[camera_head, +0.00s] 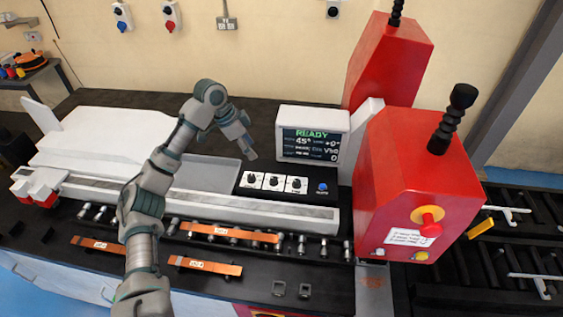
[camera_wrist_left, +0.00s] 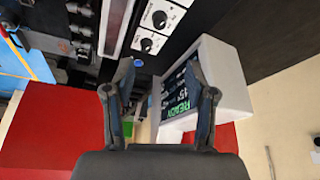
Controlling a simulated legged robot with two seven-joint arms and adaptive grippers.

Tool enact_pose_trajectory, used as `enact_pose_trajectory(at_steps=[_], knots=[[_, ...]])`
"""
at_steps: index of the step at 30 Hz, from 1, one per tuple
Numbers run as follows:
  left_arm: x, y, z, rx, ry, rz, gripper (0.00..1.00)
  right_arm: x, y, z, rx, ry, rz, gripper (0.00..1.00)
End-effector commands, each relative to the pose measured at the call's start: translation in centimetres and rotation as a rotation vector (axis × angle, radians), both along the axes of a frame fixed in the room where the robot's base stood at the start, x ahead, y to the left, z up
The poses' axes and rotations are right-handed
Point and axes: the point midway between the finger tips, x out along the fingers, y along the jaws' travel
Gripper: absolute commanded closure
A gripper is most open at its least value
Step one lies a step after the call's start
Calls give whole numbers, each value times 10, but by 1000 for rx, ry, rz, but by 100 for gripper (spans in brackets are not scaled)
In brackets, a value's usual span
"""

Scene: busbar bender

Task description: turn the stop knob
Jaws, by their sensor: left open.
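Three black knobs on white plates sit in a row on the dark panel below the display: a left knob (camera_head: 251,180), a middle knob (camera_head: 273,182) and a right knob (camera_head: 296,184). Their labels are too small to read, so I cannot tell which is the stop knob. Two knobs show at the top of the left wrist view, the nearer one (camera_wrist_left: 146,44) beyond the fingertips. My left gripper (camera_head: 250,153) is open and empty, above and behind the knob row; its two spread fingers also show in the wrist view (camera_wrist_left: 160,78). My right gripper is not in view.
A white display (camera_head: 313,120) reading READY stands right of the gripper. A blue button (camera_head: 322,187) is right of the knobs. The red machine (camera_head: 410,170) with a red push button (camera_head: 430,224) rises on the right. Orange bars (camera_head: 232,233) lie in front.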

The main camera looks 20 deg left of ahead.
Motion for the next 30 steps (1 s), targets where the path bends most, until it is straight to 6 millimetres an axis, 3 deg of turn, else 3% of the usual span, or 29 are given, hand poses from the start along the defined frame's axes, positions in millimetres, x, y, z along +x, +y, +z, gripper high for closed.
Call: enact_pose_trajectory(at_steps=[7,21,30], knots=[[6,-7,-21,1,6,-1,44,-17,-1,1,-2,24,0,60],[33,-40,-122,-1,7,0,44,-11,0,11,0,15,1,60],[42,-52,-159,-1,4,1,44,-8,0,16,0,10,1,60]])
